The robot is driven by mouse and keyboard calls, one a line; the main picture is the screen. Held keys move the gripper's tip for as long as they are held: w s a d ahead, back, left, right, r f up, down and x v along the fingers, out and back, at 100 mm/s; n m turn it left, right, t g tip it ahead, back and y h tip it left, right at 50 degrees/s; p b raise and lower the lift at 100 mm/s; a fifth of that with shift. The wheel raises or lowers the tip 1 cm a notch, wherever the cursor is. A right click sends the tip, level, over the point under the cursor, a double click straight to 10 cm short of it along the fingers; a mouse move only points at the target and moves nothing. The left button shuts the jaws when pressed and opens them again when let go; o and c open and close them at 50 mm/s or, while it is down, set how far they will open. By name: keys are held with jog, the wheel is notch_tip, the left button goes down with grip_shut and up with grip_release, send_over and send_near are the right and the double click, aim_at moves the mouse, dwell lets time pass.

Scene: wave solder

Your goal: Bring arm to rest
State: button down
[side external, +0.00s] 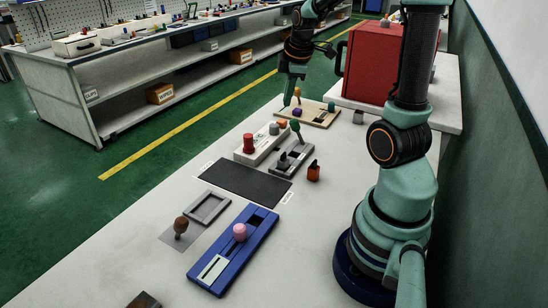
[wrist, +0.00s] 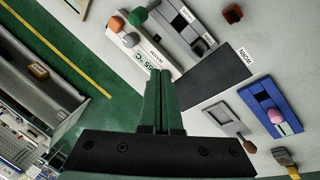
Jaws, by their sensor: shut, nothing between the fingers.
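My gripper (side external: 288,98) is at the end of my raised arm in the side external view. It points down over the far end of the bench, near the wooden board (side external: 322,117) with coloured knobs. I cannot tell from this view how far above the bench its tips are. In the wrist view my gripper (wrist: 160,74) shows two dark green fingers pressed together, with nothing between them. The bench top (side external: 330,205) lies below, and no held object is visible.
A red box (side external: 371,65) stands at the back right. Bare bench lies right of the mat.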

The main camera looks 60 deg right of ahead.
jog(key=s+a+r+m+t+y, duration=0.1)
jog(key=s+a+r+m, duration=0.1)
jog(key=a, duration=0.9)
jog(key=s+a+r+m+t+y, duration=0.1)
jog(key=a+m, duration=0.4)
jog(key=a, duration=0.7)
notch_tip(320, 180, up, 3)
jog(key=shift+s+f+t, duration=0.2)
jog(key=shift+s+t, duration=0.1)
jog(key=shift+s, duration=0.4)
dwell(0.4)
